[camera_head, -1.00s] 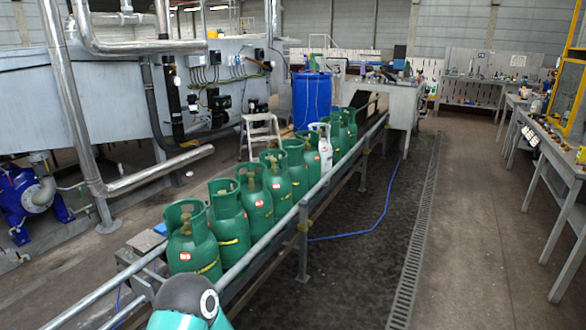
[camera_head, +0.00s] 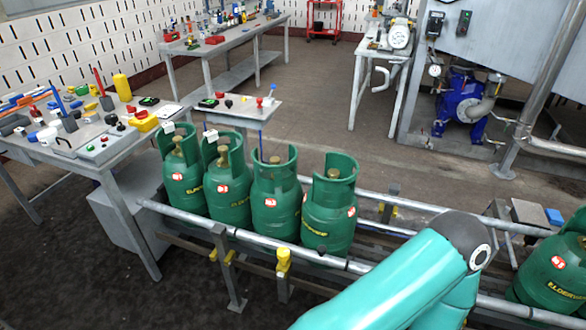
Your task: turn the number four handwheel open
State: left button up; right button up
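Four-type numbering cannot be read surely on the small red labels. A row of green gas cylinders stands upright on the conveyor. From left to right they are the leftmost cylinder (camera_head: 185,190), a second one (camera_head: 226,195), a third one (camera_head: 275,212) and the rightmost of the row (camera_head: 328,222). Each has a collar around a brass-coloured valve top; the rightmost valve top (camera_head: 333,173) and the third's (camera_head: 275,159) show inside their collars. I cannot tell which is the number four handwheel. A teal arm of mine crosses the lower right; neither gripper is in view.
The conveyor rail (camera_head: 265,238) runs in front of the cylinders. Another green cylinder (camera_head: 555,265) is at the right edge. A cluttered workbench (camera_head: 140,135) stands at left, with a small table (camera_head: 245,112) behind the cylinders. A blue pump (camera_head: 463,108) is at back right.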

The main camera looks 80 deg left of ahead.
aim_at(332, 173)
jog(key=u, duration=0.1)
jog(key=i, duration=0.25)
jog(key=u, duration=2.95)
jog(key=k, duration=0.45)
jog(key=u, duration=0.35)
jog(key=i, duration=1.55)
jog(key=z, duration=0.4)
